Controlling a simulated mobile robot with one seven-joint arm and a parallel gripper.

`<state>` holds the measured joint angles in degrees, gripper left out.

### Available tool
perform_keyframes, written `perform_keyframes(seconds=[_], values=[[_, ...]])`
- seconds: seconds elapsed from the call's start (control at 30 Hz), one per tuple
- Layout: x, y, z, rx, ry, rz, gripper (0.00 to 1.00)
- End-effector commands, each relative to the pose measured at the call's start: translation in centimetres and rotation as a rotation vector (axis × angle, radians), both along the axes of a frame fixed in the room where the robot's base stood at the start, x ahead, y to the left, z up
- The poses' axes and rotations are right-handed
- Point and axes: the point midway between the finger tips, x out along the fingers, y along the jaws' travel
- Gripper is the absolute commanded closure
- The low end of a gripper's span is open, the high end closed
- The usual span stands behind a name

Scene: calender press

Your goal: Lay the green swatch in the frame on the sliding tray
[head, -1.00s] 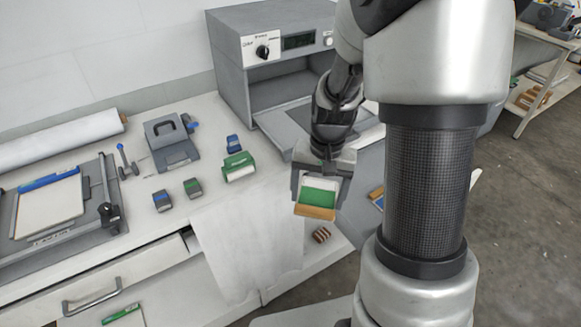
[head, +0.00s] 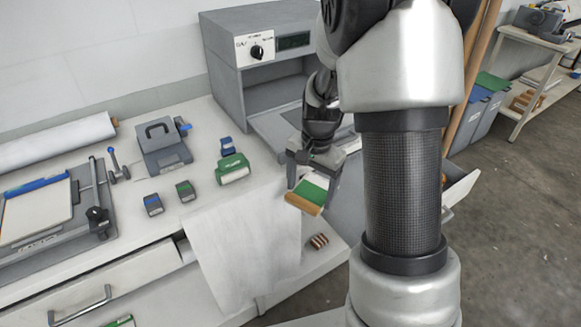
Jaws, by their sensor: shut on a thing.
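My gripper (head: 309,182) is shut on the green swatch (head: 312,191), a flat green piece with a pale border and a tan strip along its near edge. It holds the swatch tilted in the air, in front of the bench edge. The grey press (head: 222,72) stands at the back of the bench. Its grey sliding tray (head: 268,133) extends from the open front, behind my gripper. My arm hides much of the tray, and I cannot make out the frame on it.
Green and blue blocks, small stamps (head: 186,190) and a grey handled weight (head: 162,148) stand left of the tray. A white cloth (head: 236,235) hangs over the bench edge. An open drawer (head: 462,186) is at right. Bins (head: 482,100) stand beyond.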

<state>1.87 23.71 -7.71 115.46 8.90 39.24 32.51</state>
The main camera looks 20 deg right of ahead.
Motion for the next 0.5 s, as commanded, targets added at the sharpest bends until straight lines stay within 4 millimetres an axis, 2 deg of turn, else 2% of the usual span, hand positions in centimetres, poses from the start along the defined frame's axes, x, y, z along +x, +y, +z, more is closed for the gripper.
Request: perform_keyframes(seconds=[0.03, 0.13, 0.37, 0.5], values=[[1.3, 0.5, 0.0, 0.0, 0.0, 0.003, 0.48], [3.3, 1.1, 0.0, 0.0, 0.0, 0.002, 0.48], [5.4, 1.8, 0.0, 0.0, 0.0, 0.001, 0.48], [7.3, 2.4, 0.0, 0.0, 0.0, 0.002, 0.48]])
